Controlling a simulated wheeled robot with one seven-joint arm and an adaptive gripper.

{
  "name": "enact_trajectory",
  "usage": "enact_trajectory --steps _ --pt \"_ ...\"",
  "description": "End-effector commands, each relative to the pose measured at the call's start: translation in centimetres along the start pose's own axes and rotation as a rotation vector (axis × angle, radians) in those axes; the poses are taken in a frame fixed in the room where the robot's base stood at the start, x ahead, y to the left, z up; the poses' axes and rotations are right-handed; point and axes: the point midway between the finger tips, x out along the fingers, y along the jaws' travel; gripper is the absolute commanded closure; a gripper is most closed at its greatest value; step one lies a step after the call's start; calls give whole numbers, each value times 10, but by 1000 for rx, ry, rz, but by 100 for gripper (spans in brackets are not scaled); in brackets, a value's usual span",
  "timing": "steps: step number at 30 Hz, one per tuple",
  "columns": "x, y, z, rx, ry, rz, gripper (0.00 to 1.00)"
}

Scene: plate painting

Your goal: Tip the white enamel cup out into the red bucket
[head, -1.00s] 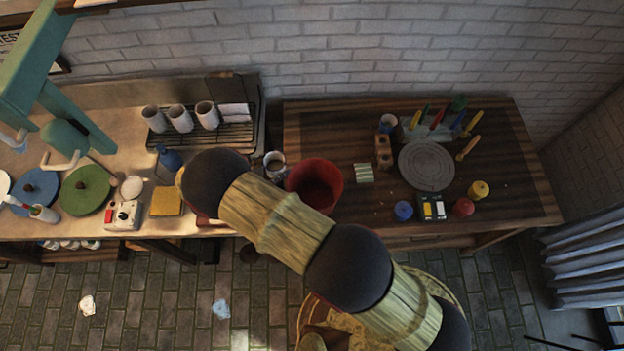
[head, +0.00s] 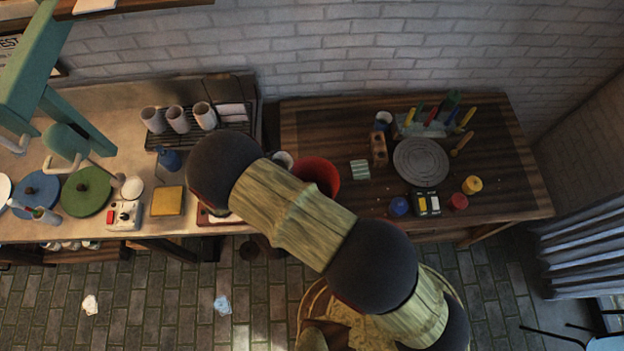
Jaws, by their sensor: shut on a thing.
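The red bucket (head: 319,174) stands at the left end of the dark wooden table. My arm covers its lower left part, and its contents cannot be made out. A small white cup (head: 283,159), which looks like the white enamel cup, shows just left of the bucket's rim. My arm hides its lower part, so its tilt and any contents cannot be told. My gripper is hidden behind my own arm, so its hold on the cup does not show.
The wooden table holds a grey round plate (head: 421,162), paint pots such as the yellow one (head: 472,185), a striped block (head: 360,169) and a tool holder. The left counter holds a rack with white cups (head: 178,120), a blue bottle (head: 169,158) and a green disc (head: 86,191).

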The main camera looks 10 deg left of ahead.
Motion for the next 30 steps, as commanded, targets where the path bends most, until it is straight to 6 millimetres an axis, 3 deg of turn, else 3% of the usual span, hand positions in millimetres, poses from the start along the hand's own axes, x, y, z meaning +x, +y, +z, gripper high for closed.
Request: enact_trajectory --steps 6,14,20,30 --pt "-1 7 -14 113 -70 -47 80" --pt "10 22 -11 247 -154 -103 80" --pt "5 21 -20 352 -220 -149 80" --pt "9 23 -15 472 -296 -199 80"
